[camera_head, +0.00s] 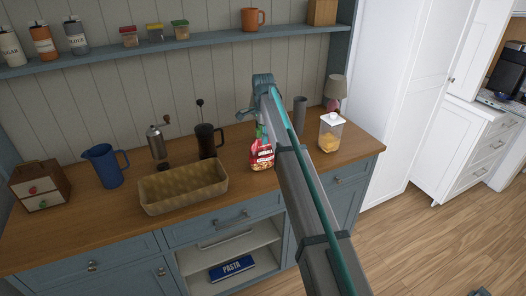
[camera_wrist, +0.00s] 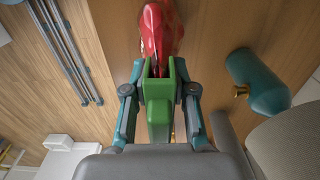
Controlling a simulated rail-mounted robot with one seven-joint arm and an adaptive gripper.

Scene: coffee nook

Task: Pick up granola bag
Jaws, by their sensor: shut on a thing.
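The granola bag (camera_head: 261,156) is red and white with a picture of granola on its front. It stands at the front part of the wooden counter, just left of my arm. My gripper (camera_wrist: 160,70) is shut on the bag. In the head view my arm hides much of the gripper, and I cannot tell whether the bag touches the counter.
A woven basket (camera_head: 183,186) stands left of the bag, with a dark French press (camera_head: 208,141) behind it. A shelf (camera_head: 200,42) runs above.

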